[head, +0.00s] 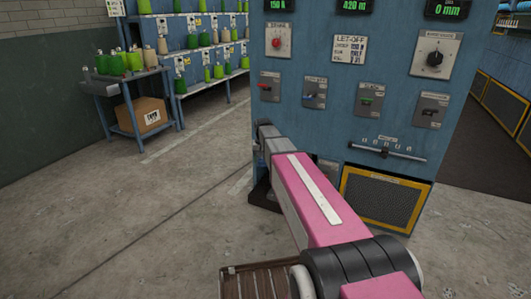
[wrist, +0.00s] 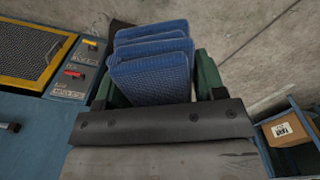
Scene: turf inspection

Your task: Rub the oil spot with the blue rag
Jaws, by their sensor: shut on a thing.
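The blue rag (wrist: 150,68) is folded in several layers and held between the green fingers of my gripper (wrist: 155,80) in the wrist view. My gripper is shut on it, with the folds standing out beyond the fingers. In the head view my arm reaches forward to the left edge of the blue machine, and I cannot make out the rag there. I cannot clearly identify an oil spot in either view. A dark patch (head: 264,196) shows low at the machine's left corner, partly behind my arm; I cannot tell what it is.
The blue control cabinet (head: 312,118) with knobs, switches and a yellow-framed grille (head: 385,198) stands close ahead. A small cart (head: 104,89) with green spools and a cardboard box (head: 141,115) stands at left, before spool racks. The concrete floor (head: 110,220) at left is clear.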

